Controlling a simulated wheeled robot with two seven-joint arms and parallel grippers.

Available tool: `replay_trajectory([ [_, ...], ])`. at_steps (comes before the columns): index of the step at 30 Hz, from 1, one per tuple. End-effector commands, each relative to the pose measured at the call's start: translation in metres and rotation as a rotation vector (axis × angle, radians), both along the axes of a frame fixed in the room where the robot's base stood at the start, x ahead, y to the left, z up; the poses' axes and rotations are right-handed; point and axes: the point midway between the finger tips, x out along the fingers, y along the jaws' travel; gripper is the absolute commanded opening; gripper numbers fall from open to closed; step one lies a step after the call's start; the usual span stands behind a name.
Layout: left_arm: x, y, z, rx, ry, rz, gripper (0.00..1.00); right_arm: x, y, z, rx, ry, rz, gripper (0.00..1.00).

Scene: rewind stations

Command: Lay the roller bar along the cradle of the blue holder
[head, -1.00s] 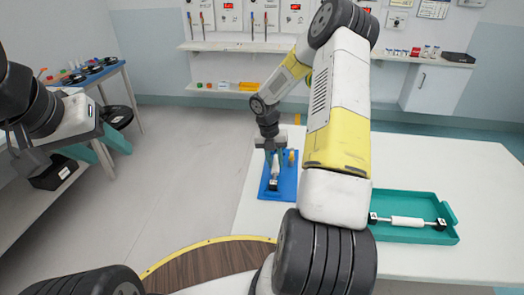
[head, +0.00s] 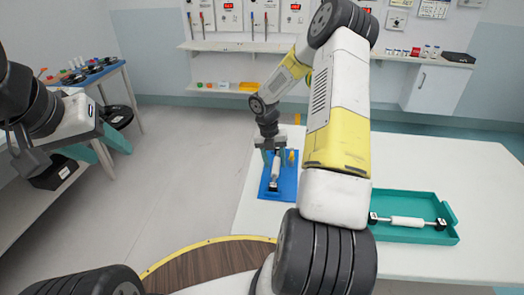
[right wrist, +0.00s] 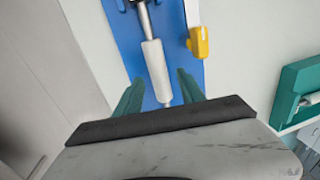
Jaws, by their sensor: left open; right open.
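The blue holder (head: 284,192) lies on the white table. A roller bar with a white sleeve (head: 276,169) lies lengthwise over it. In the right wrist view the white sleeve (right wrist: 155,70) runs along the blue plate (right wrist: 120,35); its far end reaches a dark block at the top edge. I cannot tell how fully the bar sits in the cradle. My right gripper (head: 274,158) is open around the near end of the bar, its teal fingers apart on either side, seen also in the right wrist view (right wrist: 158,92). My left gripper (head: 108,158) is open and empty at the far left.
A teal tray (head: 440,238) on the table holds another white roller bar (head: 407,221). A yellow part (right wrist: 199,42) stands at the holder's side. My right arm covers the middle of the head view. The table's far right is clear.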

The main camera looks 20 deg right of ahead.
Motion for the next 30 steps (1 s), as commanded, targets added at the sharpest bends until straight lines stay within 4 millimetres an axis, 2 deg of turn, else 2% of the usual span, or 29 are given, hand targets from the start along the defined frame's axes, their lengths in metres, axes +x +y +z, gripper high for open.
replay_trajectory([
  [9, 0.000, 0.000, 0.000, 0.000, 0.000, 0.000, 0.51, 0.006, 0.010, 0.068, -0.001, -0.006, 0.000, 0.47],
  [13, 0.000, 0.000, 0.000, 0.000, 0.000, 0.000, 0.51, 0.007, 0.014, 0.089, -0.001, -0.004, 0.000, 0.47],
  [20, 0.000, 0.000, 0.000, 0.000, 0.000, 0.000, 0.51, 0.005, 0.019, 0.114, -0.005, -0.014, -0.031, 0.47],
  [23, 0.000, 0.000, 0.000, 0.000, 0.000, 0.000, 0.51, -0.004, 0.026, 0.138, -0.020, -0.059, -0.149, 0.47],
  [25, 0.000, 0.000, 0.000, 0.000, 0.000, 0.000, 0.51, -0.016, 0.034, 0.163, -0.029, -0.113, -0.296, 0.47],
  [30, 0.000, 0.000, 0.000, 0.000, 0.000, 0.000, 0.51, -0.062, 0.057, 0.230, 0.001, -0.281, -0.782, 0.47],
])
